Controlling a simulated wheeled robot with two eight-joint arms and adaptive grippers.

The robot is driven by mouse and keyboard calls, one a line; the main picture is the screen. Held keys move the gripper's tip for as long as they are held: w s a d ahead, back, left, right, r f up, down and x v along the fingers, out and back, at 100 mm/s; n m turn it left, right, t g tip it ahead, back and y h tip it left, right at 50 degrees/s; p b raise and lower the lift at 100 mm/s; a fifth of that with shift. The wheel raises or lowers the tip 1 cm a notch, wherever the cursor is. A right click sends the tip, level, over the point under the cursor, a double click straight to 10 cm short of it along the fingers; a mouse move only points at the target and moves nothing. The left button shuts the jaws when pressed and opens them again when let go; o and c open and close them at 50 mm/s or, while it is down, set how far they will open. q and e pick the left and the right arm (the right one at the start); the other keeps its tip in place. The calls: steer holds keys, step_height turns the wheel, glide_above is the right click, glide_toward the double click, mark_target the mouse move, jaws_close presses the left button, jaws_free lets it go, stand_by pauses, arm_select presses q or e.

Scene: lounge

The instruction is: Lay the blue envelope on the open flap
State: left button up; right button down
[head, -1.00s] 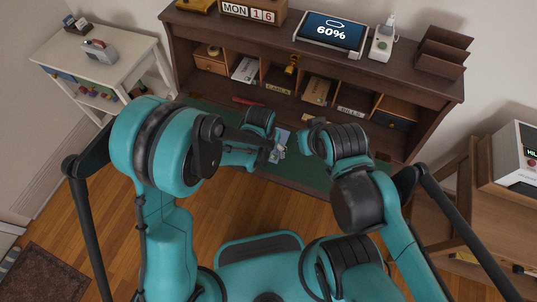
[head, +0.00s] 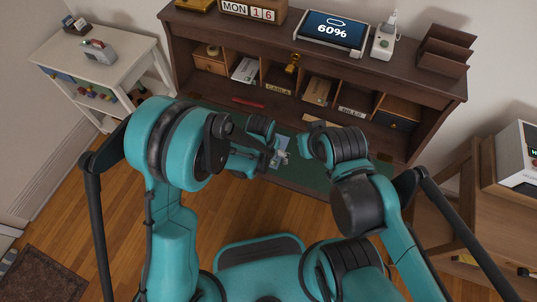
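The blue envelope (head: 284,142) shows as a small light-blue patch over the green open flap (head: 315,178) of the desk, with small pale grey-white parts against it. I cannot tell whether it lies flat on the flap. My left gripper (head: 272,150) is just left of the envelope, partly hidden by my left wrist; whether its fingers are open or touch the envelope is unclear. My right gripper (head: 306,143) is to the right of the envelope, mostly hidden behind its own wrist, with no envelope visible in it.
Behind the flap, desk compartments hold letters (head: 245,69), a brown envelope (head: 318,90) and name labels. A red item (head: 248,102) lies at the flap's back. A tablet (head: 331,31) and letter rack (head: 444,50) stand on top. A white side table (head: 118,55) is at left.

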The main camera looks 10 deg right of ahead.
arm_select(q)
steer(key=shift+r, duration=0.1)
steer(key=shift+r+p, duration=0.3)
steer(key=shift+r, duration=0.05)
steer(key=p+v, duration=0.4)
steer(key=v, duration=0.7)
steer(key=a+r+n+t, duration=0.2)
steer(key=a+r+n, duration=0.1)
steer(key=a+r, duration=0.95)
steer(key=s+a+r+n+t, duration=0.1)
steer(key=s+a+n, duration=0.1)
steer(key=a, duration=0.5)
steer(key=s+a+r+n+t+y, duration=0.1)
steer(key=s+a+r+t, duration=0.1)
steer(key=s+a, duration=0.3)
steer(key=shift+s+a+r+n, duration=0.2)
steer(key=shift+a+n, duration=0.2)
steer(key=shift+a, duration=0.85)
steer(key=shift+f+b, duration=0.95)
steer(key=shift+b, duration=0.1)
